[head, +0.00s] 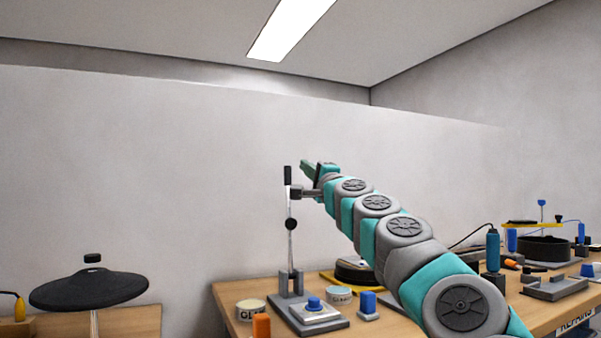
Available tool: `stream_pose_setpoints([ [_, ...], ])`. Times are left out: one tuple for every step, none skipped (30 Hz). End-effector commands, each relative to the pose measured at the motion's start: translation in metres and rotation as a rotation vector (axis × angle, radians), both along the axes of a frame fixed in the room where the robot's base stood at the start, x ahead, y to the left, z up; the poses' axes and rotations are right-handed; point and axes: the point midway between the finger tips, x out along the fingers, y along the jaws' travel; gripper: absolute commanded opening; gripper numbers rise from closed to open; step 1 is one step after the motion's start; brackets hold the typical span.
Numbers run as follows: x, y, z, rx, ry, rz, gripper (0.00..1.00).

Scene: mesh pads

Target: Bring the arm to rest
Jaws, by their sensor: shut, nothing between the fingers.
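My arm (405,226) reaches from the lower right up toward the middle of the head view, in teal and grey links. My gripper (307,169) is at its far end, small and seen partly from behind, shut and empty. It is raised well above the workbench. It appears close beside the black handle (288,176) of an upright lever (291,240); I cannot tell whether they touch or how far apart they are in depth.
The wooden workbench (232,312) holds the lever's grey base (325,324), a blue-topped block (368,305), labelled tins (250,309) and a dark round pan (543,249). Above is bare wall.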

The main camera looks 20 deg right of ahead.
Motion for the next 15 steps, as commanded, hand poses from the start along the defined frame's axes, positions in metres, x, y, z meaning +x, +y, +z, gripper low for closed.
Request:
stream_pose_setpoints([
  [-0.009, -0.001, 0.002, -0.001, -0.003, 0.0, 0.0],
  [-0.013, -0.002, 0.002, 0.0, -0.002, -0.001, 0.0],
  [-0.018, -0.001, 0.002, -0.001, 0.0, 0.001, 0.0],
  [-0.022, -0.001, 0.002, -0.002, 0.0, -0.001, 0.0],
  [-0.027, -0.002, 0.003, -0.001, -0.001, -0.002, 0.0],
  [-0.032, -0.002, 0.004, -0.001, -0.003, -0.003, 0.0],
  [-0.036, -0.003, 0.005, -0.001, -0.004, -0.004, 0.0],
  [-0.04, -0.003, 0.005, 0.0, -0.004, -0.004, 0.0],
  [-0.044, -0.003, 0.005, 0.0, -0.003, -0.003, 0.0],
  [-0.046, -0.002, 0.005, 0.0, -0.002, -0.002, 0.0],
  [-0.048, -0.002, 0.005, -0.001, -0.001, -0.001, 0.0],
  [-0.05, -0.002, 0.005, -0.001, 0.0, -0.002, 0.0],
  [-0.051, -0.002, 0.004, -0.001, 0.0, -0.002, 0.0],
  [-0.053, -0.002, 0.005, -0.001, 0.0, -0.002, 0.0],
  [-0.054, -0.002, 0.005, -0.001, 0.0, -0.002, 0.0],
])
